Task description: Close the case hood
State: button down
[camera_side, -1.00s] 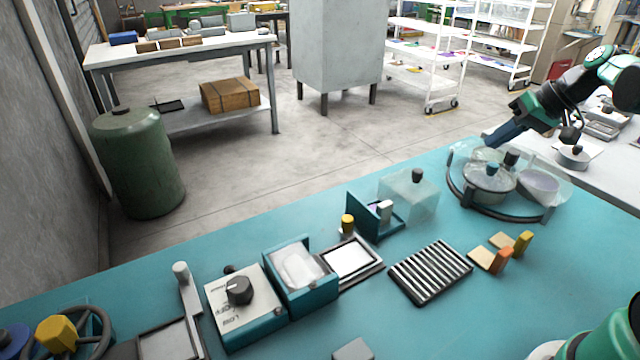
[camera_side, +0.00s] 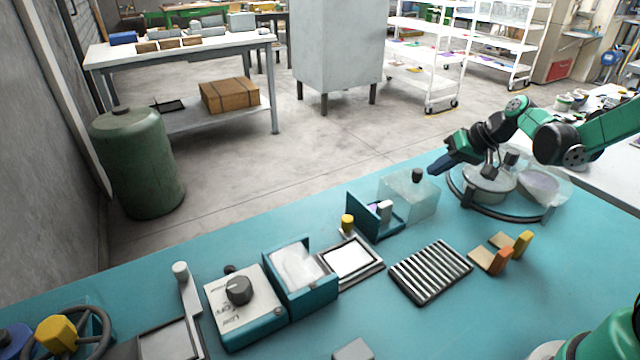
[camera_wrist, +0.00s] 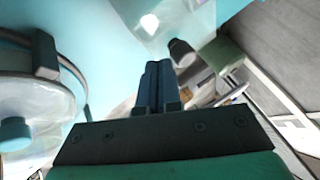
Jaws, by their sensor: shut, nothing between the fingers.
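The case (camera_side: 372,222) is a small teal box with an upright wall, at the middle of the bench in the side view. A clear hood (camera_side: 410,200) with a dark knob (camera_side: 417,175) stands to the right of the case and leaves the case's inside uncovered. A pale peg (camera_side: 385,210) shows in the case. My gripper (camera_side: 436,169) is shut and empty, just right of the knob in that picture. In the wrist view the shut fingers (camera_wrist: 156,85) point toward the clear hood (camera_wrist: 160,22) and its knob (camera_wrist: 182,52); I cannot tell whether they touch.
A round dark-rimmed tray with clear covers (camera_side: 505,195) lies right of the hood, under my arm. A ribbed plate (camera_side: 430,272), wooden blocks (camera_side: 490,258) and a white-topped pad (camera_side: 350,262) lie in front. A teal box with a clear lid (camera_side: 300,272) stands left.

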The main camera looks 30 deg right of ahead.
aim_at(413, 189)
jog(key=shift+a, duration=0.25)
jog(key=a, duration=0.8)
jog(key=d, duration=0.1)
jog(key=s+d, duration=0.1)
jog(key=d, duration=0.1)
jog(key=s+d, duration=0.1)
jog(key=shift+d+r, duration=0.2)
jog(key=shift+r, duration=0.05)
jog(key=v, duration=0.9)
jog(key=s+a+f+n+h, duration=0.1)
jog(key=s+a+n+h, duration=0.2)
jog(key=a, duration=0.8)
jog(key=shift+a+f+n, duration=0.2)
jog(key=shift+a+n, duration=0.1)
jog(key=shift+n, duration=0.3)
jog(key=shift+s, duration=0.15)
